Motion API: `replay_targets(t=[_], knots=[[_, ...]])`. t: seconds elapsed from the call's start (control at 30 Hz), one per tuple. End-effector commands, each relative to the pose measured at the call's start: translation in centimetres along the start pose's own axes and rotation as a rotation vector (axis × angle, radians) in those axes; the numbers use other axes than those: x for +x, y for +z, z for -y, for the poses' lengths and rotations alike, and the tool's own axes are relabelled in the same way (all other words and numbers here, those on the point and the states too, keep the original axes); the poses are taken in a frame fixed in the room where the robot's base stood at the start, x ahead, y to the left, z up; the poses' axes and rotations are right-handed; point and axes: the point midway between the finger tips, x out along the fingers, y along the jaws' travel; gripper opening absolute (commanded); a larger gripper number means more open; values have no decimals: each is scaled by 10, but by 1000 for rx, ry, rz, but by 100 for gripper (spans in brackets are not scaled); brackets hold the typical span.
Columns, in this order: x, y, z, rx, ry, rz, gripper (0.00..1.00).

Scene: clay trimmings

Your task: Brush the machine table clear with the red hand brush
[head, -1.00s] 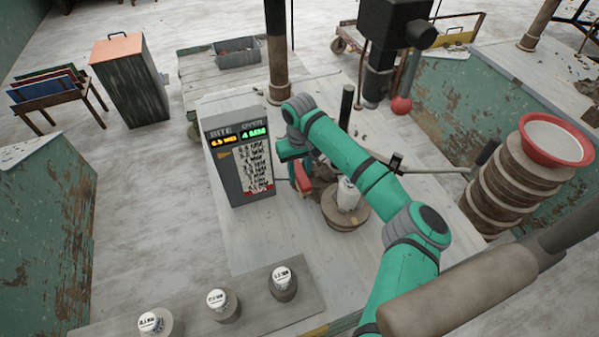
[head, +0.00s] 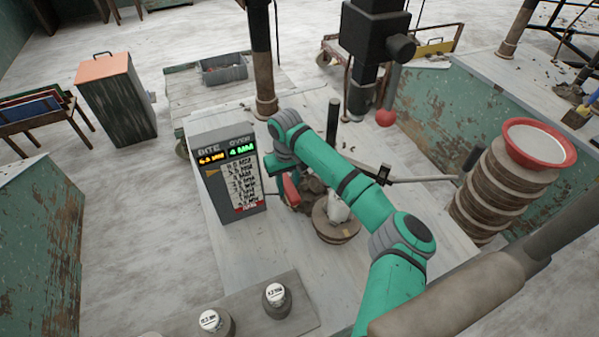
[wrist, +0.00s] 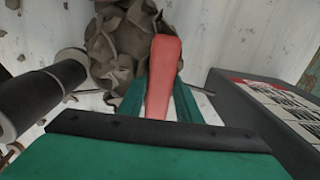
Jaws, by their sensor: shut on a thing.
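My gripper (wrist: 158,98) is shut on the red hand brush (wrist: 163,72), whose red handle stands between the teal fingers. The brush (head: 291,190) is partly hidden by my arm in the head view, and its bristles cannot be made out. A crumpled grey-brown heap of clay trimmings (wrist: 112,50) lies just beyond the brush; I cannot tell whether they touch. The heap (head: 312,190) also shows beside my gripper (head: 283,176) in the head view. The pale machine table (head: 240,245) lies beneath, with small dark crumbs scattered on it.
A grey display box (head: 229,180) stands close left of my gripper. A round brown block (head: 336,229) with a white-topped piece, and a dark upright post (head: 333,122), stand close by. A stack of discs with a red-rimmed bowl (head: 541,142) is at right.

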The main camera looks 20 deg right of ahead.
Motion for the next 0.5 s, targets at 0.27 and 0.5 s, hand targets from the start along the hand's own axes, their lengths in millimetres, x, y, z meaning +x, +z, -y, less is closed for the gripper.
replay_targets(t=[0.27,0.5], knots=[[-1,-22,0,1,1,0,13],[-1,-41,0,2,0,0,13]])
